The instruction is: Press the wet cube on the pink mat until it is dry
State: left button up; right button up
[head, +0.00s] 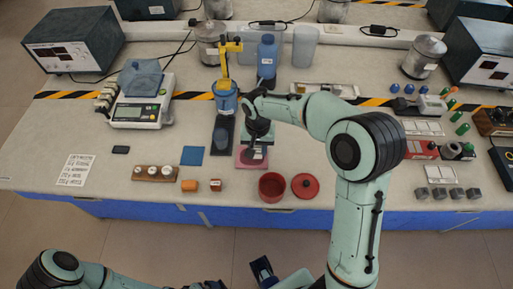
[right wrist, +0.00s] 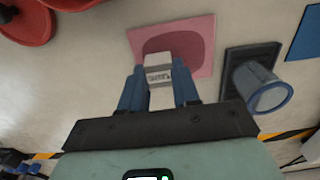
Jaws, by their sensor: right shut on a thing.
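The pink mat (head: 243,163) lies near the middle of the bench's front. It also shows in the right wrist view (right wrist: 205,27), with a darker wet-looking patch (right wrist: 190,42) on it. My right gripper (head: 258,142) is over the mat, pointing down. In the right wrist view its blue fingers (right wrist: 159,90) are shut on a light grey cube (right wrist: 158,62) with a small printed label. The cube overlaps the near edge of the dark patch; I cannot tell whether it touches the mat.
A red pot (head: 271,188) and its red lid (head: 305,187) stand in front of the mat to the right. A blue-rimmed glass (right wrist: 262,88) stands on a dark plate (right wrist: 236,58) beside the mat. A blue bottle (head: 267,58) stands behind.

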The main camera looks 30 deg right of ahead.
jog(key=shift+r+p, duration=1.7)
jog(key=shift+r, duration=0.85)
pick_arm(q)
jog(key=r, duration=0.1)
jog(key=w+r, duration=0.1)
jog(key=r, duration=0.1)
jog(key=shift+w+r, duration=0.3)
pick_arm(e)
jog(key=shift+f, duration=0.1)
